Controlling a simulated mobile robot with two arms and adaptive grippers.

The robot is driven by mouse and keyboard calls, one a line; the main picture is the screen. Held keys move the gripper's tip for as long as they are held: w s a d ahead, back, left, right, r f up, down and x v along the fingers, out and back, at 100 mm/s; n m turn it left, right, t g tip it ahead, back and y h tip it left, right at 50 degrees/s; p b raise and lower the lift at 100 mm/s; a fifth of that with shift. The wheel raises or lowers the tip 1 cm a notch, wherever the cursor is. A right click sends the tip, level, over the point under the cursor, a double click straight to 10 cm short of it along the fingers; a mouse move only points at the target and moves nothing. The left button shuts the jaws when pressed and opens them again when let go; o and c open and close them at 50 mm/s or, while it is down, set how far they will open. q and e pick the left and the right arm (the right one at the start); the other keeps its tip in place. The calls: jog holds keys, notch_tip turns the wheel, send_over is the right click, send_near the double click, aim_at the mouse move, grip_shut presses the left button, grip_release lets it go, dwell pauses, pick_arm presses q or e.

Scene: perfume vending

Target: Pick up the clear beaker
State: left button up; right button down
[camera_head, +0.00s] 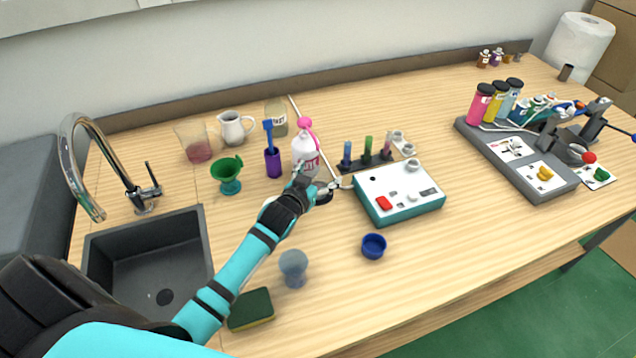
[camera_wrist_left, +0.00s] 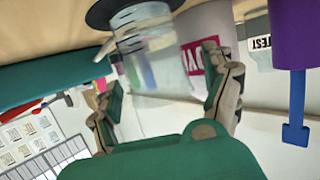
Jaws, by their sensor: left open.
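My left gripper (camera_head: 318,185) reaches over the table in the head view, beside the white bottle with a pink top (camera_head: 305,155) and the white-and-teal device. In the left wrist view, which is upside down, my left gripper (camera_wrist_left: 165,90) is open with its fingers spread. A clear, see-through beaker (camera_wrist_left: 150,65) shows between and just beyond the fingers, above a dark round base (camera_wrist_left: 135,12). I cannot tell whether the fingers touch it. In the head view the beaker is mostly hidden by my gripper. My right gripper is not in view.
The teal-sided device (camera_head: 425,208) stands right of the gripper. A purple cup with a blue tool (camera_head: 273,163), green funnel (camera_head: 228,178) and test tube rack (camera_head: 370,163) are nearby. A blue cup (camera_head: 373,246), translucent cup (camera_head: 293,268) and sponge (camera_head: 251,311) lie in front.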

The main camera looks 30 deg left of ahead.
pick_arm(q)
jog(key=shift+c, duration=0.7)
jog(key=c, duration=1.2)
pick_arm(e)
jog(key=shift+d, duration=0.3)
pick_arm(q)
jog(key=shift+r, duration=0.2)
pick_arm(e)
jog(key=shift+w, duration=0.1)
